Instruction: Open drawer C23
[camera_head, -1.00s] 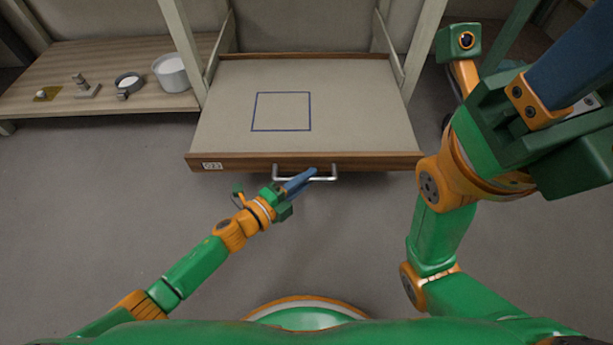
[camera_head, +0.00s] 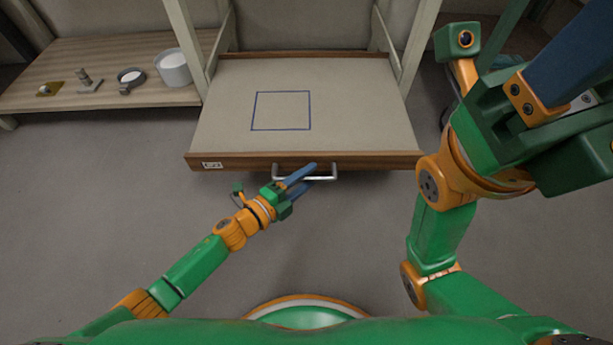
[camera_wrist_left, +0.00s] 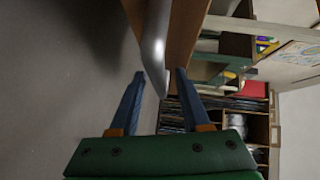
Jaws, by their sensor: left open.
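The drawer (camera_head: 348,115) is pulled out toward me. Its flat inside surface carries a blue square outline. The silver bar handle (camera_head: 326,178) sits in the middle of the front. My left gripper (camera_head: 308,177) is open at the handle, one finger over it and one below. In the left wrist view the handle (camera_wrist_left: 155,50) reaches between the two open blue fingers, and I see no grip on it. My right gripper (camera_head: 590,100) is raised at the right, its fingertips not clearly seen.
A low wooden shelf (camera_head: 50,75) at the left holds a white tub (camera_head: 173,69), a small bowl (camera_head: 130,77) and small items. Grey posts stand on both sides of the drawer. The floor before the drawer is clear.

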